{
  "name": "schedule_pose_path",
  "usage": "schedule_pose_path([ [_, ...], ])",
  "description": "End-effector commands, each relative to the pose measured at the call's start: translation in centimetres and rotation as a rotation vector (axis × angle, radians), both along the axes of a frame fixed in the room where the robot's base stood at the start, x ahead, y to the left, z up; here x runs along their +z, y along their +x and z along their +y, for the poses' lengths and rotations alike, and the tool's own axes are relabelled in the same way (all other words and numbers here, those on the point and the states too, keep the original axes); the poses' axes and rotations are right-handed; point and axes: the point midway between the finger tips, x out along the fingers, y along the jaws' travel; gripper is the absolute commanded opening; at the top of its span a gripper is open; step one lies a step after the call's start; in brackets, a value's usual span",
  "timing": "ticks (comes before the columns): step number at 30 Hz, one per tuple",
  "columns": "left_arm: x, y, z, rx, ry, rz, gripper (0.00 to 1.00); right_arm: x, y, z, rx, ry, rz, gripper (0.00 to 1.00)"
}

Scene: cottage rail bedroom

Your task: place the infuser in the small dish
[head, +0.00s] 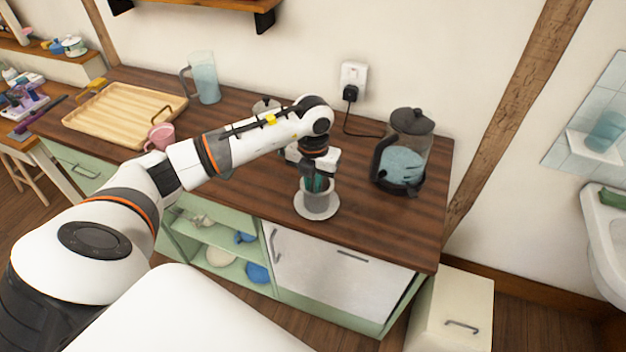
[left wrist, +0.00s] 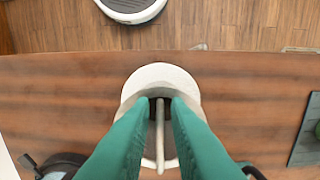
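A pale round dish or saucer (head: 303,211) lies on the dark wooden counter, with a grey cup (head: 318,200) standing on it. My left gripper (head: 317,183) points down at the cup, its teal fingers partly hidden by the cup's rim. In the left wrist view, the fingers of the left gripper (left wrist: 161,103) are apart over the pale round dish (left wrist: 178,75). A thin light stick (left wrist: 160,135), seemingly the infuser's handle, stands between them with a gap showing on each side. The infuser's lower part is hidden. My right gripper is in neither view.
A glass kettle (head: 402,160) stands right of the dish. A wooden tray (head: 120,112), a pink mug (head: 160,136) and a blue jug (head: 204,78) are to the left. A lidded pot (head: 264,105) is behind my arm. Bare counter (head: 375,222) shows at right front.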

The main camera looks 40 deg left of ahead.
Motion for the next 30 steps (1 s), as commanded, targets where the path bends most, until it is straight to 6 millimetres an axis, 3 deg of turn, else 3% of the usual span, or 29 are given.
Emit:
schedule_pose_path([
  [14,0.9,0.1,0.0,0.0,0.001,-0.003,0.26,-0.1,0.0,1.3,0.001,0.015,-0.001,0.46],
  [30,11.1,0.1,0.1,0.001,0.0,-0.003,0.26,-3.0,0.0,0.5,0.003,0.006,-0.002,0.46],
])
